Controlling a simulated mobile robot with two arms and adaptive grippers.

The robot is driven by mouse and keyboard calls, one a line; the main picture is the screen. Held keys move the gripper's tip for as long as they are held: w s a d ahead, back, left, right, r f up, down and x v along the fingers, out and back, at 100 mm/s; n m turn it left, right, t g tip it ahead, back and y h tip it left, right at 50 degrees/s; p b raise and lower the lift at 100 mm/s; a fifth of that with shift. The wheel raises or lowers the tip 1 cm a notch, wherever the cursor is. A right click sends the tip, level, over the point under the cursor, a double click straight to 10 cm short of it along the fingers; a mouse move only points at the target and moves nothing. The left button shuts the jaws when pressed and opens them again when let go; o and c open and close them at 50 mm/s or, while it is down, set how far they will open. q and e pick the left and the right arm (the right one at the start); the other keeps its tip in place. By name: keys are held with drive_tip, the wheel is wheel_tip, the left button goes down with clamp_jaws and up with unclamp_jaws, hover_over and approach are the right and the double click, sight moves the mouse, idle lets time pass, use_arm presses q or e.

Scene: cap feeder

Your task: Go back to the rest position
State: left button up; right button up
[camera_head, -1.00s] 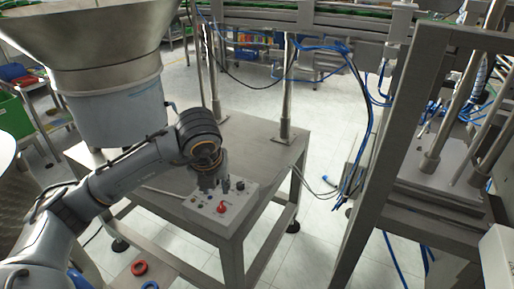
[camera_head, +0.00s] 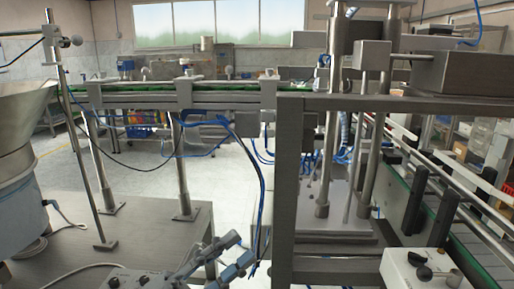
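My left gripper (camera_head: 238,250) shows at the bottom edge of the head view, right of the control box. Its two grey fingers with blue parts point up and to the right, with a gap between them and nothing seen in it. The control box (camera_head: 140,281) with black knobs sits on the metal table (camera_head: 150,232) and is cut off by the bottom edge. The gripper appears apart from the box. The rest of my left arm is out of view, and so is my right gripper.
The feeder bowl (camera_head: 22,105) stands at the left. A conveyor (camera_head: 215,90) on metal legs runs across the middle. A dark metal frame (camera_head: 287,180) with posts and blue hoses stands right of the gripper. A white control box (camera_head: 425,270) is at the lower right.

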use_arm(q)
drive_tip(key=w+a+f+n+t+y, duration=0.3)
drive_tip(key=a+n+t+y, duration=0.25)
drive_tip(key=n+y, duration=0.3)
drive_tip(key=w+a+f+n+t+y, duration=0.25)
drive_tip(key=a+n+t+y, duration=0.35)
drive_tip(key=n, duration=0.4)
drive_tip(key=s+a+f+n+g+y, duration=0.1)
drive_tip(key=a+f+n+g+y, duration=0.25)
drive_tip(key=f, duration=0.45)
drive_tip(key=s+a+f+n+g+y, duration=0.25)
drive_tip(key=a+f+g+y, duration=0.2)
drive_tip(key=f, duration=0.35)
drive_tip(key=s+d+f+n+g+h, duration=0.1)
drive_tip(key=s+d+f+g+h, duration=0.15)
drive_tip(key=s+f+g, duration=1.2)
drive_tip(key=s+f+t+p, duration=0.1)
drive_tip(key=s+f, duration=0.2)
drive_tip(key=f, duration=1.1)
drive_tip(key=s+f+t+p, duration=0.15)
drive_tip(key=s+f, duration=0.25)
drive_tip(key=f, duration=1)
drive_tip(key=s+a+f+g+p, duration=0.2)
drive_tip(key=s+f, duration=1)
drive_tip(key=s, duration=0.3)
drive_tip(key=shift+a, duration=0.25)
